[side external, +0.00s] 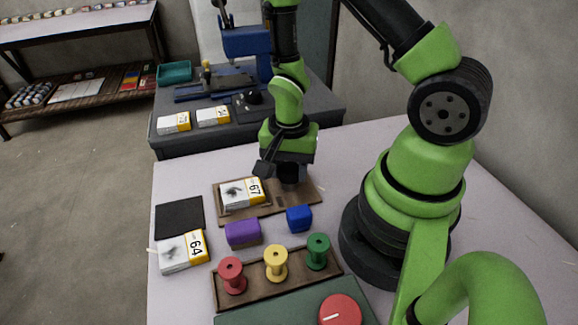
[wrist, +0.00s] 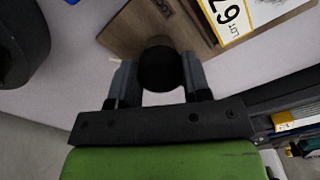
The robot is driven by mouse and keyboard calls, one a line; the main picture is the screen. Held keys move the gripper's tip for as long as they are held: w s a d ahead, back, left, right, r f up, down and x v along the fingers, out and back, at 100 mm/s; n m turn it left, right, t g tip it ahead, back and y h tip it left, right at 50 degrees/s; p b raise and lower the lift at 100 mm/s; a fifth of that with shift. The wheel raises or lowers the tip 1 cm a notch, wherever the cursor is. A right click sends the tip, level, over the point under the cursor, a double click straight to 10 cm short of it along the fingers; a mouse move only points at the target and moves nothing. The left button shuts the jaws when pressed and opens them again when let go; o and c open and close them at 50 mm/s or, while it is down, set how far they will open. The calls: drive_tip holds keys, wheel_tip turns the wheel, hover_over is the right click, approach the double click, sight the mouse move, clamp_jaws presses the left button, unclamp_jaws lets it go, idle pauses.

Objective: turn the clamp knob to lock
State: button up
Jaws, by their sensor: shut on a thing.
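The clamp knob (wrist: 158,69) is a round black knob at the edge of a brown wooden board (wrist: 122,32). The board also shows in the side view (side external: 228,212), with a white and yellow box marked 67 (side external: 243,192) lying on it. My gripper (wrist: 158,78) points down at the board's far right end in the side view (side external: 288,173). Its two grey fingers are on either side of the knob and shut on it. The knob is mostly hidden by my gripper in the side view, and I cannot tell its turn angle.
A purple block (side external: 243,233) and a blue block (side external: 299,218) lie in front of the board. Red, yellow and green spools (side external: 276,262) stand on a wooden rack. A box marked 64 (side external: 182,252) sits beside a black pad (side external: 179,217). A red dial (side external: 340,310) is at the front.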

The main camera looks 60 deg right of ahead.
drive_tip(key=n, duration=0.8)
drive_tip(key=shift+s+n, duration=0.1)
drive_tip(key=shift+n, duration=0.2)
drive_tip(key=n, duration=0.4)
drive_tip(key=shift+d+n, duration=0.1)
drive_tip(key=shift+n, duration=2.1)
drive_tip(key=o, duration=0.9)
drive_tip(key=shift+r, duration=0.1)
